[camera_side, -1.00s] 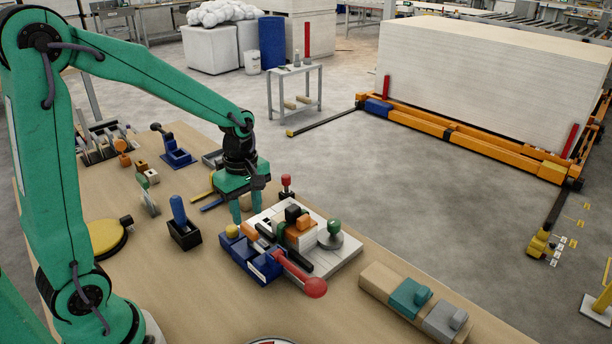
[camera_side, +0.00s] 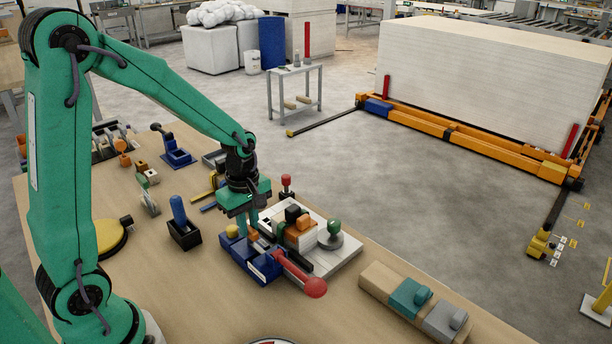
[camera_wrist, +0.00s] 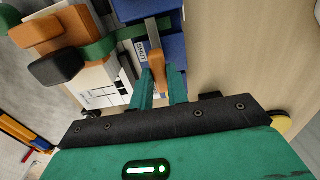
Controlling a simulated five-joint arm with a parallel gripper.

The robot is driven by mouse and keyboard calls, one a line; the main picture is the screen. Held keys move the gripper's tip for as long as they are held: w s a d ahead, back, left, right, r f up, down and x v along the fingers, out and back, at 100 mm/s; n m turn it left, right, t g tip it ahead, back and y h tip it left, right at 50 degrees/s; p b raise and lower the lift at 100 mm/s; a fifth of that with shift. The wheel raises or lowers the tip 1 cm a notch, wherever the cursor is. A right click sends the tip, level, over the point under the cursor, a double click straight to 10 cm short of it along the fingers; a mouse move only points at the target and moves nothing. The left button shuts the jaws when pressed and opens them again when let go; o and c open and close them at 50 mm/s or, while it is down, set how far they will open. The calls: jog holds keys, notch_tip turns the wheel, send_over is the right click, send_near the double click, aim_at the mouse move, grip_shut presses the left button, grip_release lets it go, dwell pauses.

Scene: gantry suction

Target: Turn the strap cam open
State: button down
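The strap cam has an orange lever (camera_wrist: 156,70) on a grey metal bar, on a blue block (camera_wrist: 160,30) with a white label. In the side view the small orange lever (camera_side: 253,235) is at the blue block's back left, partly hidden by my fingers. My gripper (camera_wrist: 160,82) points down with one green finger on each side of the lever. The fingers are very near the lever; I cannot tell if they touch it. In the side view my gripper (camera_side: 247,222) is low over the back of the block.
A red-knobbed lever (camera_side: 300,276) sticks out at the block's front right. A blue handle in a black holder (camera_side: 184,235) stands left. Bare table lies in front.

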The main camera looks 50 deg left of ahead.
jog(key=shift+m, duration=0.3)
jog(key=m, duration=0.8)
jog(key=shift+m, duration=0.4)
jog(key=m, duration=0.4)
jog(key=shift+m, duration=2.3)
jog(key=shift+r, duration=0.1)
jog(key=c, duration=1.4)
grip_release()
jog(key=shift+o, duration=0.2)
